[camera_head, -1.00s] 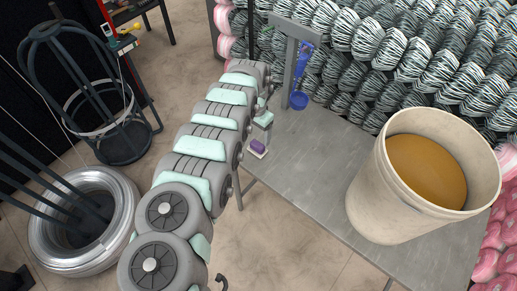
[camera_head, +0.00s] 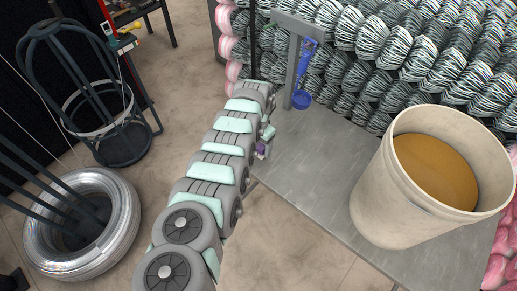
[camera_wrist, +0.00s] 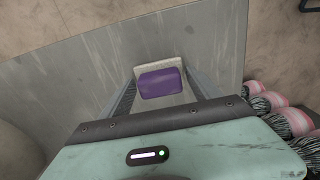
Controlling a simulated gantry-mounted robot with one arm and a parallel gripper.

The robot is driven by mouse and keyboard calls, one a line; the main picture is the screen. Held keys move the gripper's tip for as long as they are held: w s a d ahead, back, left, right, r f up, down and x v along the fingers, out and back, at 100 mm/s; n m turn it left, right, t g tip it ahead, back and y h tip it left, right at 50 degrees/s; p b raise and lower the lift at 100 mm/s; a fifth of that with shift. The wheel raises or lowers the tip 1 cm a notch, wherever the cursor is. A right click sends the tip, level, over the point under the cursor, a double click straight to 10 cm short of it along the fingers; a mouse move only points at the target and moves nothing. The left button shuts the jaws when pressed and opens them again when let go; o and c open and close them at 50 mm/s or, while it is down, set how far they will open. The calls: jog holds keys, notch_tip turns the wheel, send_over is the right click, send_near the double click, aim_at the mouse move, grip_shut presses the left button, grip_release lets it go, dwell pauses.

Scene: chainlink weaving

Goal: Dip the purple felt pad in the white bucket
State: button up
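The purple felt pad (camera_wrist: 160,82) sits on a white base (camera_wrist: 158,63) over the left part of the grey table. In the wrist view it lies between the two fingertips of my gripper (camera_wrist: 160,77), one on each side. The fingers look wide apart, and I cannot make out firm contact. In the head view, only a bit of the pad (camera_head: 261,150) shows beside my arm, which covers the rest. The white bucket (camera_head: 376,190) stands at the right of the table, well away from the pad, with orange-brown liquid (camera_head: 436,172) inside.
A grey post with a blue ladle-like tool (camera_head: 302,99) stands at the table's back edge. The table top (camera_head: 310,160) between pad and bucket is clear. Coiled yarn-like bundles (camera_head: 365,40) stack up behind. A wire coil (camera_head: 82,225) and a dark cage stand at left on the floor.

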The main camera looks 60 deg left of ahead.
aim_at(259, 144)
jog(key=c, duration=0.9)
jog(key=shift+c, duration=0.2)
notch_tip(259, 144, up, 20)
jog(key=p, duration=0.6)
jog(key=o, duration=0.8)
jog(key=shift+c, duration=0.2)
jog(key=c, duration=0.8)
jog(key=shift+o, duration=0.2)
jog(key=s+a+r+n, duration=0.3)
jog(key=s+a+r, duration=0.1)
jog(key=s+a, duration=0.3)
jog(key=shift+s+a+n, duration=0.25)
jog(key=shift+a+n, duration=0.05)
jog(key=shift+a, duration=0.2)
